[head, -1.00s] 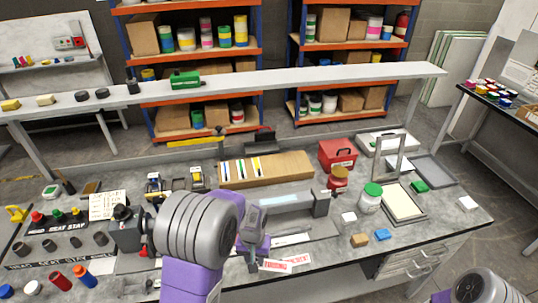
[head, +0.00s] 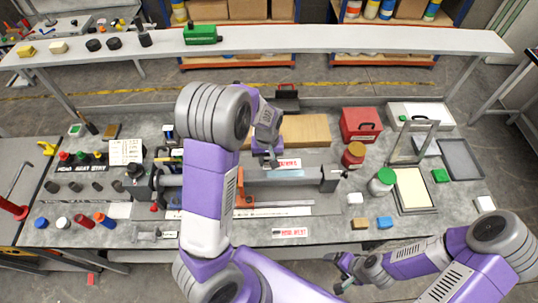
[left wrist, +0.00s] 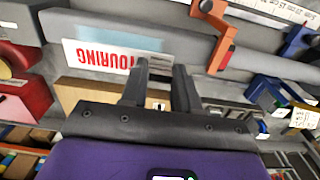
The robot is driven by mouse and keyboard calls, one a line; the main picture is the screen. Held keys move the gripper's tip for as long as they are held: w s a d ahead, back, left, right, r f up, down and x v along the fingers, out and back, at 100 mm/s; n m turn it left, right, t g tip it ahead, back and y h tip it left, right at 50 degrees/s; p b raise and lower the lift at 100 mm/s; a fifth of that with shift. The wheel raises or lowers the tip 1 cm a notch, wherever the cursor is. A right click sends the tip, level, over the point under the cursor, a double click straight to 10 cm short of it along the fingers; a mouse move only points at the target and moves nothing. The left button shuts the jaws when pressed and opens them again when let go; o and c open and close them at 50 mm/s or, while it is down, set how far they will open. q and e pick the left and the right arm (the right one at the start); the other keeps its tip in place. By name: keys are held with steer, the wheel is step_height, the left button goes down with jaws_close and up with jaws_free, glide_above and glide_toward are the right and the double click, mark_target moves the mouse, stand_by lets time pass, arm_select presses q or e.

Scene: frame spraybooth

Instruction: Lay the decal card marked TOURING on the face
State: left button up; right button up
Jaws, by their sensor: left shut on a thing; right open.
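My left gripper (head: 266,162) is shut on a white card with red lettering (head: 286,163), held over the far side of the grey tube (head: 290,175). In the left wrist view the card (left wrist: 98,58) reads TOURING upside down, and its end is at the fingertips (left wrist: 160,70). A pale blue patch (left wrist: 125,38) shows beside the card on a grey surface; I cannot tell whether the card touches it. A second card with red lettering (head: 290,232) lies near the bench's front edge. My right gripper (head: 342,270) is open and empty, in front of the bench.
The tube lies across end supports (head: 330,178). An orange clamp (head: 242,195) stands at it, near my left fingers. A wooden board (head: 308,130), red box (head: 361,124) and green-lidded jar (head: 382,181) are on the bench. A raised shelf (head: 300,40) runs behind.

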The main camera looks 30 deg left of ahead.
mark_target(268, 165)
arm_select(q)
step_height(268, 165, down, 3)
steer(key=shift+w+b, duration=0.15)
steer(key=shift+b, duration=0.8)
steer(key=shift+f+b, duration=0.95)
steer(key=shift+f, duration=0.3)
steer(key=shift+f+b, duration=0.4)
steer(key=shift+f, duration=0.25)
stand_by(0.5)
steer(key=o, duration=1.6)
steer(key=shift+r+p, duration=2.55)
steer(key=shift+r, duration=0.5)
